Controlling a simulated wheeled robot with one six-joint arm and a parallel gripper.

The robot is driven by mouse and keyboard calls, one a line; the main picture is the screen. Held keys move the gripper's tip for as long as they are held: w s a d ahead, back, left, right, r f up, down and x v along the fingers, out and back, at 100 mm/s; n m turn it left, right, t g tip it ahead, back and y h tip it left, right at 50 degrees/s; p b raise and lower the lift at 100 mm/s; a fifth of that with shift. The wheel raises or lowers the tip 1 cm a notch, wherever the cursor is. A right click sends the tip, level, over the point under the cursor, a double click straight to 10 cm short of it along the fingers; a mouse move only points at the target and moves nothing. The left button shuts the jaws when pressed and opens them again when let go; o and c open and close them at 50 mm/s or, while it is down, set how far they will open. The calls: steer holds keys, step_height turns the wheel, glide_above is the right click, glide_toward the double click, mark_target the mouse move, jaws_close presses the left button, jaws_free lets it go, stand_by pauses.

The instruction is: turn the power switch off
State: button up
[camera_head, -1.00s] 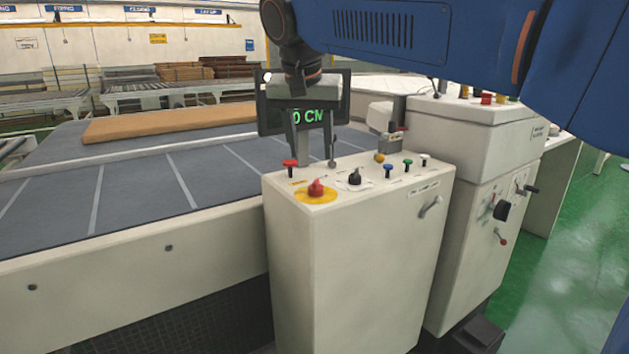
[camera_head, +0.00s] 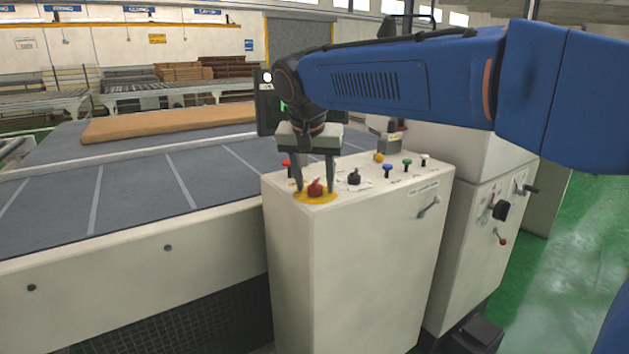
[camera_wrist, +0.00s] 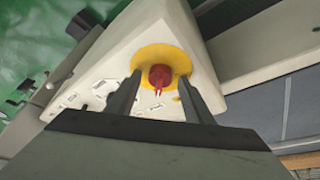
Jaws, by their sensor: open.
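The power switch appears to be the red rotary knob (camera_head: 315,188) on a yellow disc (camera_head: 325,198), on top of the beige control cabinet (camera_head: 350,260). In the wrist view the red knob (camera_wrist: 160,77) sits on the yellow disc (camera_wrist: 181,58) between my fingers. My gripper (camera_head: 315,190) points down, open, with one finger on either side of the knob. I cannot tell whether the fingers touch it. In the wrist view my gripper (camera_wrist: 158,90) shows both dark fingers apart and holding nothing.
A black knob (camera_head: 354,176) and blue (camera_head: 387,169), green (camera_head: 407,163) and white (camera_head: 425,160) buttons stand to the right. A grey table (camera_head: 140,195) with a brown mattress (camera_head: 165,122) lies at left.

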steer(key=c, duration=1)
steer(key=shift+n, duration=0.3)
steer(key=n, duration=0.1)
steer(key=n+y, duration=0.1)
steer(key=n, duration=0.1)
steer(key=shift+d+y, duration=0.2)
steer(key=shift+y, duration=0.1)
steer(key=n+y, duration=0.1)
steer(key=n, duration=0.2)
steer(key=n+g+y, duration=0.1)
steer(key=n, duration=0.1)
steer(key=shift+w+d+n, duration=0.1)
steer(key=shift+d+n, duration=0.05)
steer(key=shift+n, duration=0.25)
steer(key=n+g+y, duration=0.1)
steer(key=n, duration=0.3)
steer(key=shift+w+d, duration=0.1)
steer(key=shift+w+n+g+y, duration=0.1)
steer(key=shift+n+g+y, duration=0.45)
steer(key=shift+n, duration=1.65)
steer(key=shift+g+h, duration=0.25)
steer(key=shift+g, duration=0.1)
